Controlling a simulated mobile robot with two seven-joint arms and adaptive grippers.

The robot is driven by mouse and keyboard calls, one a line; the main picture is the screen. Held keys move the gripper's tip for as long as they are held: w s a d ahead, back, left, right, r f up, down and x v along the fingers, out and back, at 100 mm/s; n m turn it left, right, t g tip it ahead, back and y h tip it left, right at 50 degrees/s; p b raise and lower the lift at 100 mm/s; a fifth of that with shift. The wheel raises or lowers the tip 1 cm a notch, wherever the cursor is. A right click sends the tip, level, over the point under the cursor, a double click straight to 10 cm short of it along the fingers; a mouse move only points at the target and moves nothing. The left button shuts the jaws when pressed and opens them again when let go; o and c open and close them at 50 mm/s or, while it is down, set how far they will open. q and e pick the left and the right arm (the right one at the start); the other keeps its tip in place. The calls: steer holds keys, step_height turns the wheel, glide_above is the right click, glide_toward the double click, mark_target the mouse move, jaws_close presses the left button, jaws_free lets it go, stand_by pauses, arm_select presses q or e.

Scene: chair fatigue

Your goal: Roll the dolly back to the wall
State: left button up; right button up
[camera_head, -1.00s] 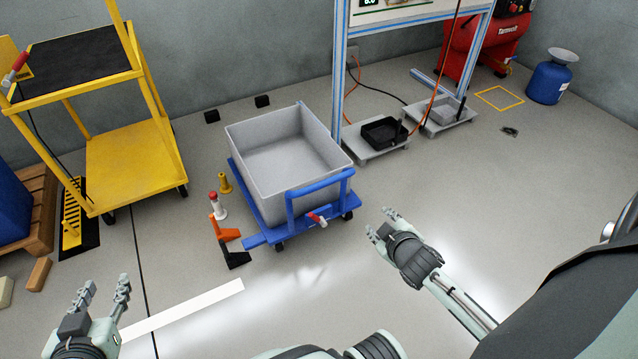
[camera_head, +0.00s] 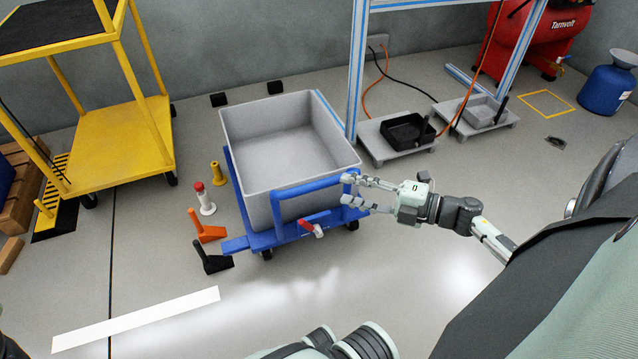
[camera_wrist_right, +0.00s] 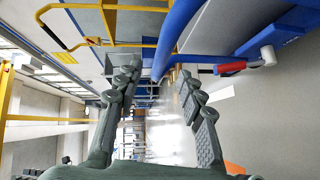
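The dolly (camera_head: 262,240) is a blue wheeled frame with a raised blue handle (camera_head: 308,187), carrying a large grey bin (camera_head: 245,160). A lever with a red grip (camera_head: 307,225) sits at its near side. My right gripper (camera_head: 348,189) is open at the handle's right end. In the right wrist view, the blue handle bar (camera_wrist_right: 178,35) runs between the open fingers (camera_wrist_right: 155,75); contact is unclear. My left gripper's fingers are outside the head view.
Two black blocks (camera_head: 218,99) (camera_head: 275,87) lie near the wall. Red-white (camera_head: 204,199) and yellow (camera_head: 217,173) posts and orange (camera_head: 206,226) and black (camera_head: 211,258) wedges stand left of the dolly. A yellow cart (camera_head: 120,140) is farther left; low platforms (camera_head: 375,140) are at right.

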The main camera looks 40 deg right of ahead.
mark_target(326, 186)
steer(key=shift+b+x, duration=0.7)
steer(key=shift+x, duration=3.2)
steer(key=shift+s+a, duration=0.1)
steer(key=shift+a, duration=0.05)
jaws_close()
